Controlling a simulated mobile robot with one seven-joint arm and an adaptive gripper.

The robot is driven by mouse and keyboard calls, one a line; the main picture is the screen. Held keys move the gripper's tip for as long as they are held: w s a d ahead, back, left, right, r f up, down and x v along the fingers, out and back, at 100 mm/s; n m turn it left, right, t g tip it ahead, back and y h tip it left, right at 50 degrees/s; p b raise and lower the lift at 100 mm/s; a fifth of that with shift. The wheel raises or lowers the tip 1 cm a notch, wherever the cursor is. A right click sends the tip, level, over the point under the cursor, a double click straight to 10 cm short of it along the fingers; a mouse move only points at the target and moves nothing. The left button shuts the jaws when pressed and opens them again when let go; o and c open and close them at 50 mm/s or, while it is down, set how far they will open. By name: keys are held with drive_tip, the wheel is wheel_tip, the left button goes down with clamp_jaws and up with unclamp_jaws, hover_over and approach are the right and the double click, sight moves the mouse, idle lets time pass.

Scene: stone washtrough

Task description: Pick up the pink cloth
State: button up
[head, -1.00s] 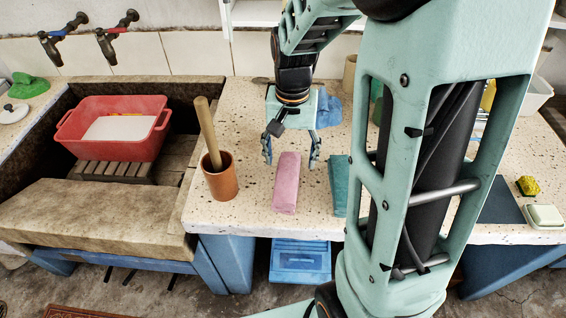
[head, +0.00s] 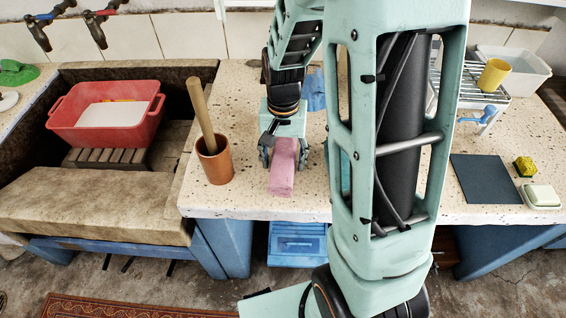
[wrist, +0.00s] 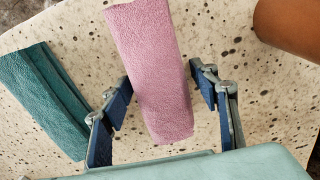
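The pink cloth (head: 282,168) is a folded, long block lying on the speckled stone counter, its near end close to the counter's front edge. In the wrist view the pink cloth (wrist: 152,70) runs between the two fingers. My gripper (head: 284,158) is low over the cloth's far part. Whether the fingertips touch the counter cannot be told.
A teal folded cloth (wrist: 52,100) lies beside the pink one, mostly behind my arm in the head view. A terracotta pot (head: 215,165) with a wooden pestle stands to the left. A red basin (head: 105,115) sits in the trough. A dark mat (head: 486,180) lies to the right.

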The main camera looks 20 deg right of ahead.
drive_tip(key=c, duration=1)
drive_tip(key=shift+r, duration=0.2)
